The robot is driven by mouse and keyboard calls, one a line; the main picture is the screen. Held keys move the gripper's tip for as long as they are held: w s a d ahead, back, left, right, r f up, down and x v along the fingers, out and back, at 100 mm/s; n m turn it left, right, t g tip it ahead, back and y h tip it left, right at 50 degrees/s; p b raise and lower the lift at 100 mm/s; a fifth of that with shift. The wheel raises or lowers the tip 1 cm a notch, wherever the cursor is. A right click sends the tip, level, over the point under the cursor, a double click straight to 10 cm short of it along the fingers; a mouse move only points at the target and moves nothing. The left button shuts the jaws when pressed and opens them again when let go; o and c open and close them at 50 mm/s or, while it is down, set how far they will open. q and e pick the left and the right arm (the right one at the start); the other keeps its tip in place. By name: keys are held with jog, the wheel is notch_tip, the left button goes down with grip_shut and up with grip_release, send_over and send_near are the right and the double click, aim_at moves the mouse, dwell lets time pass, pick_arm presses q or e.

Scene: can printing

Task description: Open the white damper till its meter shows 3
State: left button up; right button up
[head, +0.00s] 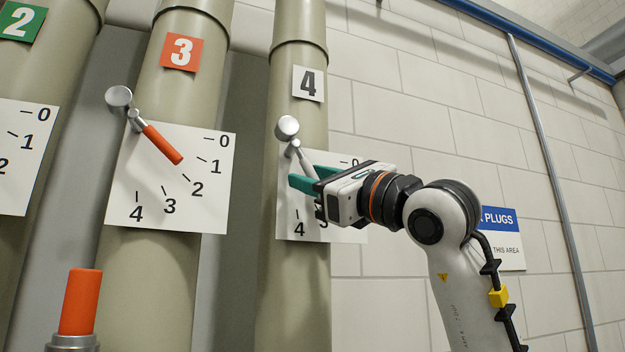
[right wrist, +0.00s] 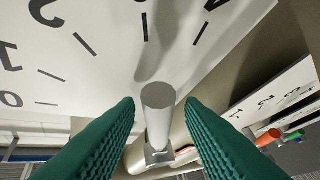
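The white damper is on the pipe with the white 4 label (head: 308,83). Its white meter plate (head: 290,222) is partly covered by my right gripper. Its lever (head: 303,158) slants down and right from the hub; the fingers hide its lower end in the head view. The handle (right wrist: 158,105) stands between the fingers in the right wrist view. My right gripper (head: 303,180) has green fingers. It is open around the handle (right wrist: 160,108), with a visible gap on each side. The exact meter reading cannot be told. My left gripper is not in view.
Pipe 3 (head: 180,52) has an orange lever (head: 163,145) pointing near 2. A green label 2 (head: 20,20) marks the pipe at far left. An orange cylinder (head: 80,300) stands at lower left. The tiled wall (head: 450,80) carries a blue-and-white sign (head: 508,255).

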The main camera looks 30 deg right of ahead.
jog(key=b+v, duration=0.4)
jog(key=v, duration=0.7)
jog(key=shift+s+b, duration=0.3)
jog(key=shift+s, duration=0.05)
jog(key=shift+w+f, duration=0.1)
jog(key=shift+f, duration=0.1)
